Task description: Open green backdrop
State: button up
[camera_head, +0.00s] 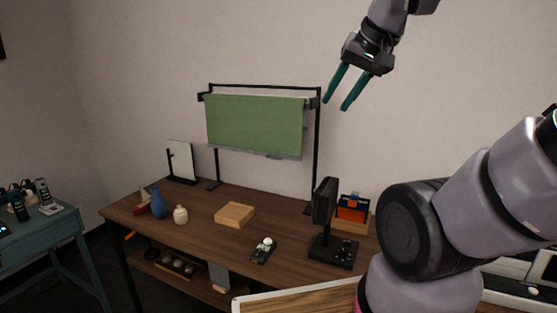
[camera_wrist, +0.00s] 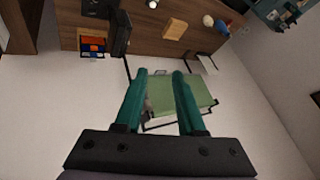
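The green backdrop (camera_head: 254,123) hangs from a black frame (camera_head: 265,87) at the back of the wooden table. It is partly unrolled, with a grey bar along its lower edge well above the tabletop. In the wrist view the backdrop (camera_wrist: 182,95) shows beyond my fingers, which cover part of it. My gripper (camera_head: 337,104) is in the air to the right of the frame's top, apart from it. Its two teal fingers are spread with nothing between them, as the wrist view (camera_wrist: 160,72) also shows.
The wooden table (camera_head: 200,213) holds a blue vase (camera_head: 158,203), a cream jar (camera_head: 180,215), a wooden block (camera_head: 234,214), a black light panel (camera_head: 324,205) and an orange-and-blue box (camera_head: 351,210). A white board (camera_head: 181,160) stands left. The air around the backdrop's front is clear.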

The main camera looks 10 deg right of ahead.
jog(key=w+a+f+n+t, duration=0.1)
jog(key=w+a+f+n, duration=0.1)
jog(key=w, duration=0.9)
jog(key=w+a+f+n+t, duration=0.1)
jog(key=w+a+f+n, duration=0.15)
jog(key=w, duration=0.75)
jog(key=w+a+f+n+t, duration=0.1)
jog(key=w+a+f, duration=0.15)
jog(key=w, duration=0.85)
jog(key=w+a+f+n+t+h, duration=0.15)
jog(key=w+f+n+h, duration=0.4)
jog(key=f, duration=0.65)
jog(key=w+a+f+n+t+h, duration=0.1)
jog(key=w+a+f+n+h, duration=0.4)
jog(key=f, duration=0.6)
jog(key=w+d+f+m, duration=0.1)
jog(key=w+d+f, duration=0.1)
jog(key=w+d, duration=0.6)
jog(key=shift+w+h, duration=0.25)
jog(key=shift+h, duration=0.2)
jog(key=shift+f, duration=0.1)
grip_shut()
